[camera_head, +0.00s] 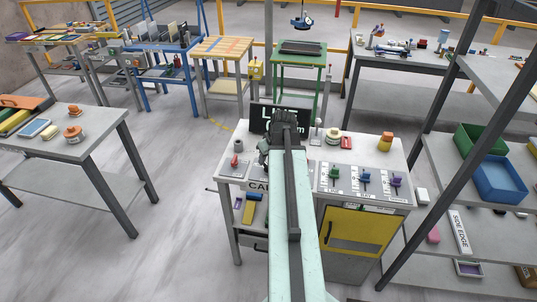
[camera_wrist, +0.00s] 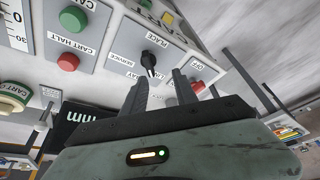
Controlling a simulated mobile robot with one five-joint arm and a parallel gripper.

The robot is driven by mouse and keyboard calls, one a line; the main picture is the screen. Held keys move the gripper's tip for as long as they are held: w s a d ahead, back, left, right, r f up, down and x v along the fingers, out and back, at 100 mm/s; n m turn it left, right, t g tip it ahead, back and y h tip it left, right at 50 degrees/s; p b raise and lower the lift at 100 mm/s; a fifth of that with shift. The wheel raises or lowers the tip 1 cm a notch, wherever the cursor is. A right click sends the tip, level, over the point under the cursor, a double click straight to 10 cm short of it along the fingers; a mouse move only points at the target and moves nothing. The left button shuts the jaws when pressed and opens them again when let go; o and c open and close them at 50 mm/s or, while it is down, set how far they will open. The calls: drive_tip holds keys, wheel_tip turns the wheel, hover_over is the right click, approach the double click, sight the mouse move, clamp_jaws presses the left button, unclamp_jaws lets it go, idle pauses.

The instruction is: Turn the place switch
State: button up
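The place switch, a black rotary knob (camera_wrist: 149,60), sits on a light plate with a label that seems to read PLACE, with other position labels around it. In the wrist view my gripper (camera_wrist: 160,88) has its two dark fingers apart, with a gap between them. The fingertips are just below the knob in the picture; I cannot tell how far they are from it, but they do not enclose it. In the head view my gripper (camera_head: 284,118) is over the back of the white control bench (camera_head: 308,152), and my arm hides the switch.
In the head view, green (camera_head: 334,174), blue (camera_head: 366,178) and purple (camera_head: 397,181) levers stand at the bench's front right.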

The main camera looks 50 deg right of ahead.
drive_tip(key=d+f+b, duration=0.1)
drive_tip(key=f+b, duration=0.1)
drive_tip(key=w+f+b, duration=0.1)
drive_tip(key=f+b, duration=0.1)
drive_tip(key=b, duration=0.1)
drive_tip(key=d+f+b, duration=0.1)
drive_tip(key=f+b, duration=0.1)
drive_tip(key=f, duration=0.1)
drive_tip(key=shift+w+d+b, duration=0.3)
drive_tip(key=shift+w, duration=0.1)
drive_tip(key=shift+r, duration=0.2)
